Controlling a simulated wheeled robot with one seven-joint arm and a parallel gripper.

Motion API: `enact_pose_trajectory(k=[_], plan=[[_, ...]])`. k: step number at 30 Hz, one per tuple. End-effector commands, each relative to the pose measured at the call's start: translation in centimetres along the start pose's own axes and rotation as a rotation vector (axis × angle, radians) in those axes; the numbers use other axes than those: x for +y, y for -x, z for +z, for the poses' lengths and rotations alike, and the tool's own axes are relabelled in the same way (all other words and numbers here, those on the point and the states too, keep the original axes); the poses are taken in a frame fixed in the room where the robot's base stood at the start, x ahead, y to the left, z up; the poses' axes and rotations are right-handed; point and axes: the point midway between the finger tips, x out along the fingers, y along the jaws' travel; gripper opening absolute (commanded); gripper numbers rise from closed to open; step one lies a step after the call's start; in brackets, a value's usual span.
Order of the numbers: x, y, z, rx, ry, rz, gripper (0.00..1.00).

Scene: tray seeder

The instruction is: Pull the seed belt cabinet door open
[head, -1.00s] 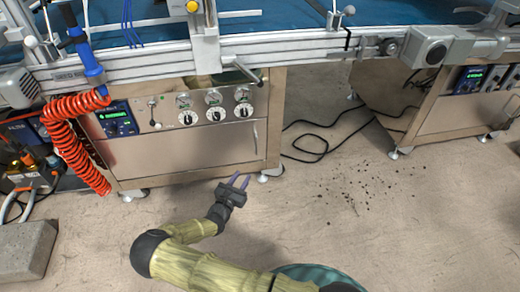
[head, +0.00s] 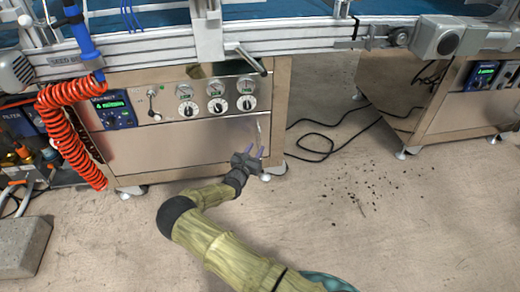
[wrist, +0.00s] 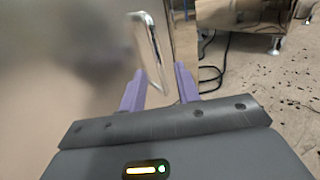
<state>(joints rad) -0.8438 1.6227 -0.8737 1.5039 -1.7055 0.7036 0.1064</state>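The seed belt cabinet door (head: 180,147) is a shiny metal panel below the row of dials, and it looks shut. Its upright bar handle (head: 258,134) is near the door's right edge. The handle also shows in the wrist view (wrist: 150,50), slightly tilted. My gripper (head: 255,151) is open, with two purple fingers pointing at the door near the handle's lower end. In the wrist view the fingers (wrist: 160,78) stand apart, with the handle's lower end appearing between them. I cannot tell whether they touch it. Nothing is held.
A control panel with dials (head: 216,106) sits above the door. A coiled red hose (head: 68,140) hangs at its left. A concrete block (head: 22,247) lies at lower left. Black cable (head: 318,152) and dark crumbs lie on the floor at right. The floor before the door is open.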

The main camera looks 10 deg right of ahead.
Motion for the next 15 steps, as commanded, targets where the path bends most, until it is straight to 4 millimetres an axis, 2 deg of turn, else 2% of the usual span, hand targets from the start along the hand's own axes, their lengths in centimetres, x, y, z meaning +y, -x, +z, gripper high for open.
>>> enact_pose_trajectory(k=[1, 6, 15], plan=[[-0.1, -0.9, -0.4, -0.001, -0.002, -0.002, 0.32], [0.5, -2.6, -0.2, -0.001, 0.000, 0.008, 0.32], [-0.1, -3.5, 0.0, 0.000, 0.001, -0.001, 0.32]])
